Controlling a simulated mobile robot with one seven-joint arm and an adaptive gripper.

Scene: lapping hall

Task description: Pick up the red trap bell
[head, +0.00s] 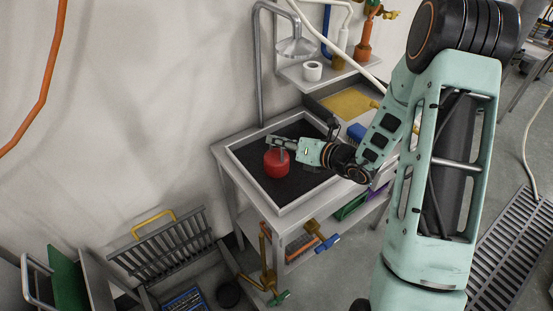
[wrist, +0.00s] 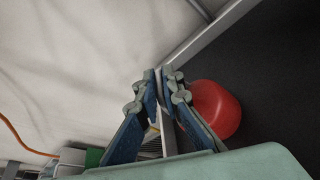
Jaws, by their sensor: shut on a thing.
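The red trap bell (head: 277,163) is a squat, rounded red body over the dark, rimmed top of the grey bench (head: 222,155). My gripper (head: 274,143) reaches in from the right, just above the bell's top. In the wrist view, the fingertips of my gripper (wrist: 159,76) are close together, and the red bell (wrist: 220,108) shows to the right, partly behind one finger. My gripper is shut on the bell; the gripped part is not clearly visible. I cannot tell whether the bell touches the bench top.
A shelf (head: 310,82) with a white roll (head: 312,71) and bottles is behind. A grey pipe with a funnel-shaped head (head: 296,47) rises behind the bench. A yellow tray (head: 350,103) lies right. A slatted rack (head: 165,245) stands lower left.

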